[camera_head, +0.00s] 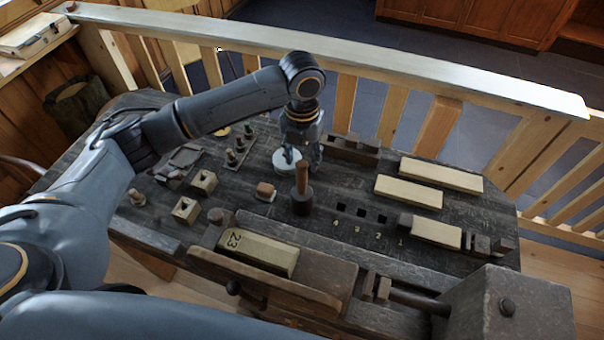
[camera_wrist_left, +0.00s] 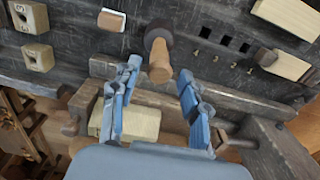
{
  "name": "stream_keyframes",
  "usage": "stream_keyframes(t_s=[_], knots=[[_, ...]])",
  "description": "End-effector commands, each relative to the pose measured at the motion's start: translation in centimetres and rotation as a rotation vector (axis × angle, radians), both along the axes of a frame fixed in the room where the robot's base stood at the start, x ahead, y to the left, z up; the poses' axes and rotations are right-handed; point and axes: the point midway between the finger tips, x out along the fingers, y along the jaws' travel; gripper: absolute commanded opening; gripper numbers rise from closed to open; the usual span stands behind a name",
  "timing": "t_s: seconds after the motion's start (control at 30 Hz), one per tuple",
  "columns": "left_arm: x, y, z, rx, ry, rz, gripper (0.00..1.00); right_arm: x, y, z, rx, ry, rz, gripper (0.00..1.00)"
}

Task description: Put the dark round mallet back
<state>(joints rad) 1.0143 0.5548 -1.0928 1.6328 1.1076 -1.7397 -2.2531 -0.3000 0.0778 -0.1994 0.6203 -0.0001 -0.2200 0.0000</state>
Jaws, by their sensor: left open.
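In the left wrist view the mallet's dark head (camera_wrist_left: 157,36) and handle (camera_wrist_left: 160,65) show between and beyond the fingers. My right gripper is not in view.
Square holes (camera_head: 362,213) with painted numbers lie right of the mallet. A white disc (camera_head: 287,160) lies behind it, and a small wood-topped block (camera_head: 265,192) to its left. Pale boards (camera_head: 408,192) lie at right. A block marked 23 (camera_head: 257,252) is in front. A railing (camera_head: 400,75) runs behind.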

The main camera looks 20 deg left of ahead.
Motion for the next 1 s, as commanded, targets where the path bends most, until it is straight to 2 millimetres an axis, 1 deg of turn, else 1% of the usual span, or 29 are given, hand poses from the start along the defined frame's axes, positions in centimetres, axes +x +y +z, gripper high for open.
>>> stream_keyframes(t_s=[0.03,0.1,0.2,0.3,0.87,1.0], knots=[[0.1,0.0,0.7,-0.001,-0.003,0.000,0.45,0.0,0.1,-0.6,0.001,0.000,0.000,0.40],[0.1,0.0,1.9,-0.001,-0.004,-0.001,0.45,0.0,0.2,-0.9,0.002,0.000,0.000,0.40],[0.1,0.0,3.0,-0.001,-0.002,0.000,0.45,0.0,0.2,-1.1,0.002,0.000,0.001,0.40],[0.0,0.0,3.6,0.000,0.000,0.000,0.45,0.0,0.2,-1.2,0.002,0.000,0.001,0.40],[0.0,0.0,3.8,0.000,0.001,0.000,0.45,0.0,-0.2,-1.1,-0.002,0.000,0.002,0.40],[0.0,0.0,3.8,0.000,0.002,0.000,0.45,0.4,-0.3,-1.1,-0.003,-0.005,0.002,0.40]])
